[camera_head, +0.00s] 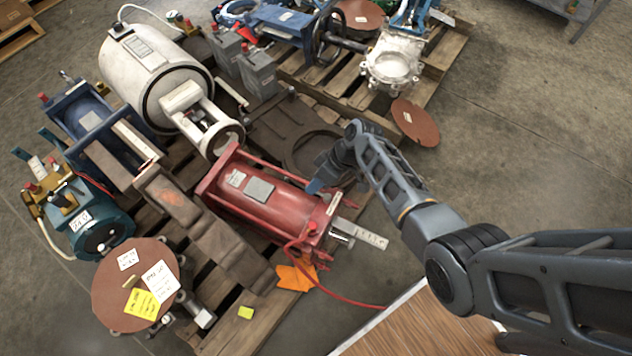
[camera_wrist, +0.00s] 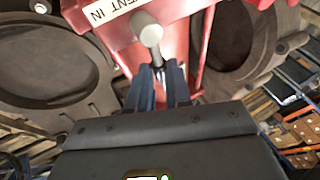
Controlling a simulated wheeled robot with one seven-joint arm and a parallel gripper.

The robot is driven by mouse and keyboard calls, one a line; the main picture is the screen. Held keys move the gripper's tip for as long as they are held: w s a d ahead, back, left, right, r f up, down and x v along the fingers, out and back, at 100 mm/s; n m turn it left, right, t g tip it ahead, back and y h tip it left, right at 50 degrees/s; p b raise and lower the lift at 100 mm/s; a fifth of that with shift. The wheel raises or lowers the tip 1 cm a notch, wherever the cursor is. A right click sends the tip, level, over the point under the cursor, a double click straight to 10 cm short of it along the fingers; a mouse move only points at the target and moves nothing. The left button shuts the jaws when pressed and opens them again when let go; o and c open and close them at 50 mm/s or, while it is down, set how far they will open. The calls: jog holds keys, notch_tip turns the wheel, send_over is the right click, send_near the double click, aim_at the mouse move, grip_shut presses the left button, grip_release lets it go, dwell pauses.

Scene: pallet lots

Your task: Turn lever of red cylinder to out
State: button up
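The red cylinder (camera_head: 262,200) lies on a wooden pallet near the middle of the head view. Its red end and frame fill the top middle of the wrist view, with a white label (camera_wrist: 105,10) ending in "ENT IN". The lever (camera_wrist: 150,32), with a pale rounded knob, is below and right of that label. My gripper (camera_wrist: 160,72) has its two narrow blue fingers close together at the lever's lower part. The stem appears between the tips; contact is unclear. In the head view my gripper (camera_head: 316,186) is beside the cylinder's right end.
A white tank (camera_head: 155,75) and a blue machine (camera_head: 98,122) crowd the cylinder's left. Another loaded pallet (camera_head: 440,60) stands behind. Concrete floor (camera_head: 520,130) is clear at right.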

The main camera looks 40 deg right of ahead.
grip_shut()
